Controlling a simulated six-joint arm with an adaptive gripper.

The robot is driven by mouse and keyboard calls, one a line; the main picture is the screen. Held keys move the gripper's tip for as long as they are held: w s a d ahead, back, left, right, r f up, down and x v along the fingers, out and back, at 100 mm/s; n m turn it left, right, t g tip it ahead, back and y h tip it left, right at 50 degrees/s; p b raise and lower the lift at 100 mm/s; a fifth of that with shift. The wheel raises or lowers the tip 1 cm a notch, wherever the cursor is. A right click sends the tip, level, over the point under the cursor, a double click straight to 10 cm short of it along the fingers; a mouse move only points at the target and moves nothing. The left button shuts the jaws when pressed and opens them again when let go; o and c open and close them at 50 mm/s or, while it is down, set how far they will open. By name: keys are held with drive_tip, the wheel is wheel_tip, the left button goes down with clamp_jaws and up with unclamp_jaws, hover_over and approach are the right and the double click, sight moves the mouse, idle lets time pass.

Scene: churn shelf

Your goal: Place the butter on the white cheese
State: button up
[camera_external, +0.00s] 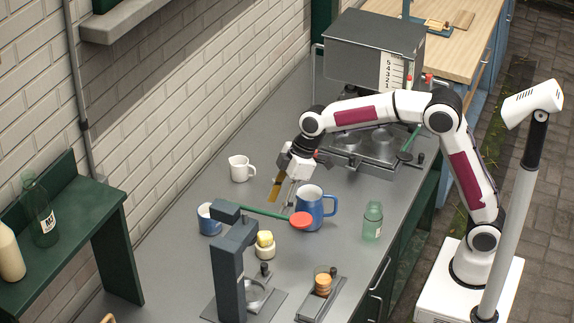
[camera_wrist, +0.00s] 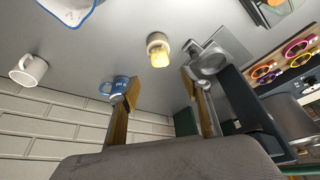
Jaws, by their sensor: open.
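The butter (camera_external: 264,238), a small yellow block, appears to rest on top of the white cheese (camera_external: 265,251), a pale round piece on the grey counter. In the wrist view the butter (camera_wrist: 160,60) overlaps the lower part of the white cheese (camera_wrist: 156,38). My gripper (camera_external: 282,198) is open and empty above the counter, up and to the right of the butter and apart from it. In the wrist view the fingers of my gripper (camera_wrist: 161,84) are spread wide, with the butter beyond them, between their tips in the picture. Nothing hides the butter.
A dark press (camera_external: 233,270) stands left of the cheese, with a green lever and red disc (camera_external: 302,220) close by. A blue jug (camera_external: 310,210), a blue mug (camera_external: 207,222), a white mug (camera_external: 240,168) and a glass bottle (camera_external: 372,222) stand around.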

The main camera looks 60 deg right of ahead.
drive_tip(key=shift+s+d+r, duration=0.1)
drive_tip(key=shift+d+r, duration=0.05)
drive_tip(key=shift+r, duration=0.25)
idle(0.6)
drive_tip(key=s+d+r+m, duration=0.1)
drive_tip(key=s+d+r, duration=0.2)
drive_tip(key=s, duration=0.3)
drive_tip(key=s+d+r+m+t+h, duration=0.1)
drive_tip(key=s+d+r+m, duration=0.15)
drive_tip(key=s, duration=0.25)
drive_tip(key=s+d+r+m, duration=0.1)
drive_tip(key=s+d+r, duration=0.15)
drive_tip(key=s, duration=0.35)
drive_tip(key=s+d+f+m+h, duration=0.1)
drive_tip(key=s+d+f+m, duration=0.1)
drive_tip(key=s, duration=0.6)
drive_tip(key=s+d+f+m+t+h, duration=0.1)
drive_tip(key=s+d+f+m, duration=0.1)
drive_tip(key=s+d, duration=0.3)
drive_tip(key=shift+s+t, duration=0.3)
drive_tip(key=shift+s, duration=1.95)
drive_tip(key=shift+d+f+m, duration=0.1)
drive_tip(key=shift+m, duration=0.15)
